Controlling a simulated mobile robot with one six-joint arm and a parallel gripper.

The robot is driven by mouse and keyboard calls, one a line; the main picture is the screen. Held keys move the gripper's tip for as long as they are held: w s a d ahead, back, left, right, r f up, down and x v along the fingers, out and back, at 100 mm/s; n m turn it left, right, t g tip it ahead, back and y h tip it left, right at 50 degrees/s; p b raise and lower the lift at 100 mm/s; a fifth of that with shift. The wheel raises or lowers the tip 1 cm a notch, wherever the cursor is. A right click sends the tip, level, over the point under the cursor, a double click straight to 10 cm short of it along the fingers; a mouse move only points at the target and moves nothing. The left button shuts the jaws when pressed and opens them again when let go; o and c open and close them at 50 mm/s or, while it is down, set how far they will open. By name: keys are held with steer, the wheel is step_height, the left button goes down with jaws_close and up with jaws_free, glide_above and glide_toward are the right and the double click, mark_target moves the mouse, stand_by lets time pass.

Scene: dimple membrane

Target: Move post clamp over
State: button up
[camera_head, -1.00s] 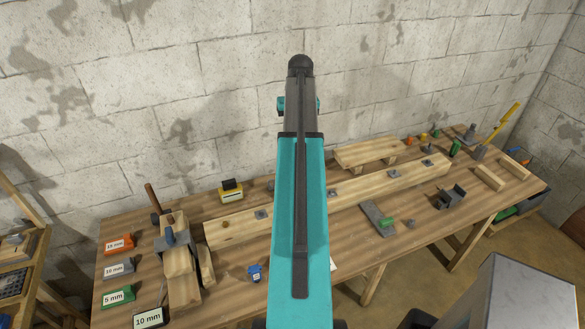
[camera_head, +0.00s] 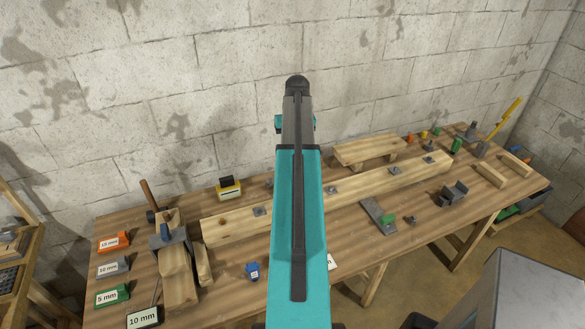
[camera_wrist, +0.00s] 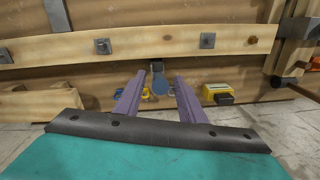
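My gripper's fingertips are hidden behind my arm in the head view. In the wrist view my gripper (camera_wrist: 157,78) is open, with its two purple fingers apart. The clamp on the post shows at the right edge of the wrist view (camera_wrist: 300,29). A grey bracket (camera_head: 454,193) stands on the right of the bench.
A long wooden beam (camera_head: 365,185) with several square washers runs along the bench. A yellow and black box (camera_head: 229,188) stands behind it near the wall. A hammer (camera_head: 148,197) leans beside the post. Labelled blocks (camera_head: 113,269) line the left edge. A raised plank (camera_head: 367,149) stands at the back.

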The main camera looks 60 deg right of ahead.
steer(key=shift+a+f+b, duration=0.1)
steer(key=shift+f+b, duration=1.15)
steer(key=shift+f, duration=1.2)
steer(key=shift+c, duration=0.4)
jaws_close()
